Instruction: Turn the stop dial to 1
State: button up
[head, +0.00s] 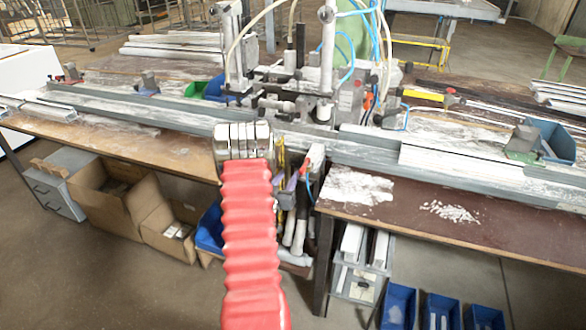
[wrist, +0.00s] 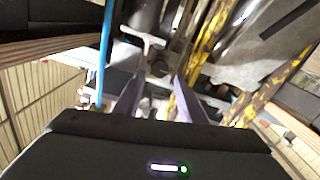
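I cannot make out the stop dial or its markings for certain in either view. The clamp machine (head: 327,65), with metal posts, blocks and hoses, stands on the bench behind the profile rail. My red-sleeved arm reaches up to the bench's front edge, ending in a silver wrist.
A long grey rail (head: 360,155) runs along the bench. A blue hose (wrist: 105,50) and a worn yellow bar (wrist: 200,55) pass close to my gripper. Blue bins (head: 440,312) and cardboard boxes (head: 110,200) stand below.

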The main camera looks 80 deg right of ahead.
aim_at(295, 165)
jog(key=shift+s+d, duration=0.15)
jog(key=shift+d, duration=1.35)
jog(key=shift+s+d, duration=0.15)
jog(key=shift+d, duration=1.35)
jog(key=shift+c, duration=0.2)
